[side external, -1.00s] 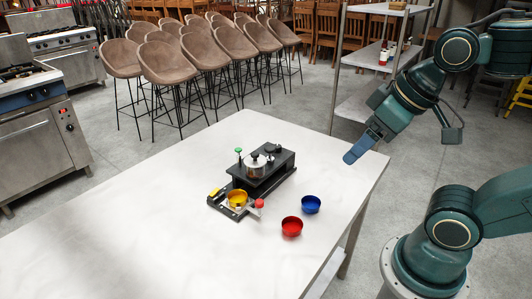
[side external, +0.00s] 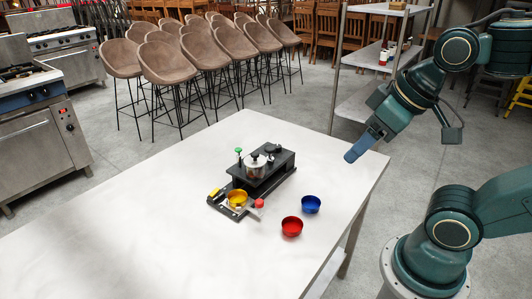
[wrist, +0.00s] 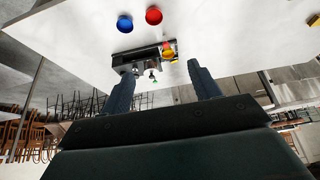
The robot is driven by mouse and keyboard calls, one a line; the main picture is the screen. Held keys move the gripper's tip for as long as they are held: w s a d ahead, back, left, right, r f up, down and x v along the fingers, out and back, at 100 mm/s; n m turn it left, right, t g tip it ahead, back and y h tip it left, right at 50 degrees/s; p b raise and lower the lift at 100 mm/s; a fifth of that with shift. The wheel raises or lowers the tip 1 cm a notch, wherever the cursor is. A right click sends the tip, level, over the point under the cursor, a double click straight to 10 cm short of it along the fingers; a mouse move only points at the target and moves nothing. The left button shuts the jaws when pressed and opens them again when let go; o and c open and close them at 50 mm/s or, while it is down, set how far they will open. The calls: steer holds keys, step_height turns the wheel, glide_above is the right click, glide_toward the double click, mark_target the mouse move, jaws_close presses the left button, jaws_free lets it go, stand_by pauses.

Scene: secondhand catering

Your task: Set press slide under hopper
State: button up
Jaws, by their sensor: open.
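The press is a black block (side external: 270,172) with a silver hopper (side external: 256,166) on top and a green-topped knob (side external: 239,152) at its left. A low slide (side external: 234,208) extends from its front, carrying a yellow bowl (side external: 237,197). A red knob (side external: 259,203) is at the slide's right side. The yellow bowl sits out in front of the hopper, not beneath it. My gripper (side external: 352,154) is above the table's right edge, well apart from the press. In the wrist view my gripper (wrist: 163,82) is open and empty, with the press (wrist: 140,58) seen beyond its fingers.
A red bowl (side external: 292,226) and a blue bowl (side external: 311,204) stand on the white table (side external: 130,235) to the right of the slide. The table's left and front areas are clear. A metal shelf (side external: 360,108) stands behind the right edge, and stools (side external: 168,64) stand beyond.

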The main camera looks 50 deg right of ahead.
steer(key=shift+c, duration=1.3)
steer(key=n+g, duration=0.6)
steer(key=n, duration=0.3)
glide_above(260, 201)
step_height(260, 201, down, 12)
steer(key=f, duration=0.1)
steer(key=shift+a+r, duration=0.1)
steer(key=shift+r, duration=0.15)
step_height(260, 201, down, 14)
steer(key=shift+r, duration=0.1)
jaws_close()
